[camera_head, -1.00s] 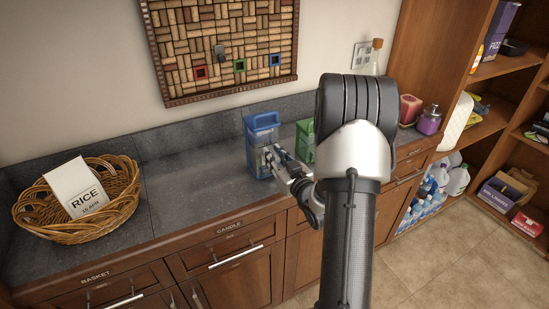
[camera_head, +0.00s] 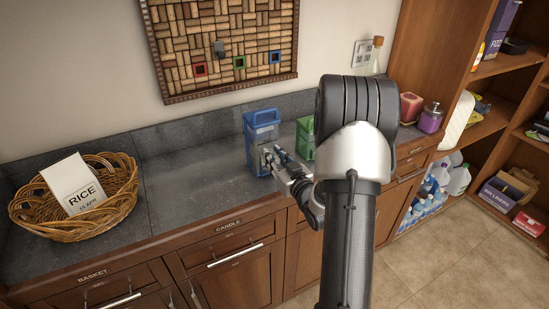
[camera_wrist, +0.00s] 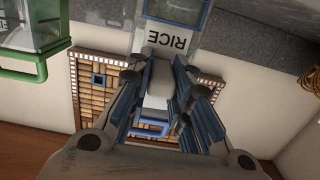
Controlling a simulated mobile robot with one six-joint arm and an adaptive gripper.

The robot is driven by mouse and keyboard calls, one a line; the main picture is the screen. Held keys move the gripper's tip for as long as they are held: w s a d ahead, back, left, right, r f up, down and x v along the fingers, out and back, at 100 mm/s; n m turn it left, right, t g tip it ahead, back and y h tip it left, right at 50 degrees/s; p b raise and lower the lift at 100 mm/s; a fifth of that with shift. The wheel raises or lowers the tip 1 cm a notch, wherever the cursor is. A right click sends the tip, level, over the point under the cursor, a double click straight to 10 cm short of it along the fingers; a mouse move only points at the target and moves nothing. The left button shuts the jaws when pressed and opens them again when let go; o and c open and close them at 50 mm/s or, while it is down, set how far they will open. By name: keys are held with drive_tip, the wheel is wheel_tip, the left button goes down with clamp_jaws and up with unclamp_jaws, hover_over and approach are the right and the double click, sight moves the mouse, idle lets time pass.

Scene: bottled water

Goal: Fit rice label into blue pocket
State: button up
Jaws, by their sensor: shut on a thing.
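The rice label (camera_wrist: 172,40) is a white card reading RICE, upside down in the wrist view. My gripper (camera_wrist: 158,68) is shut on it; in the head view my gripper (camera_head: 272,159) is at the front of the blue container. The blue container (camera_head: 262,133) stands upright on the counter with its handle up. Its blue edge also shows behind the label in the wrist view (camera_wrist: 180,12). The fingers and label cover the pocket, so I cannot tell whether the label is inside it or only in front.
A green container (camera_head: 304,138) stands just right of the blue one. A wicker basket (camera_head: 75,225) holds a white RICE packet (camera_head: 72,184) at left. The counter (camera_head: 190,185) between them is clear. A cork board (camera_head: 222,45) hangs on the wall behind. Red and purple items (camera_head: 430,118) stand right.

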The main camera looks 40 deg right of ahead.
drive_tip(key=shift+f+b, duration=0.65)
drive_tip(key=shift+f, duration=0.9)
drive_tip(key=o, duration=1)
drive_tip(key=shift+c, duration=0.2)
drive_tip(key=v, duration=1.2)
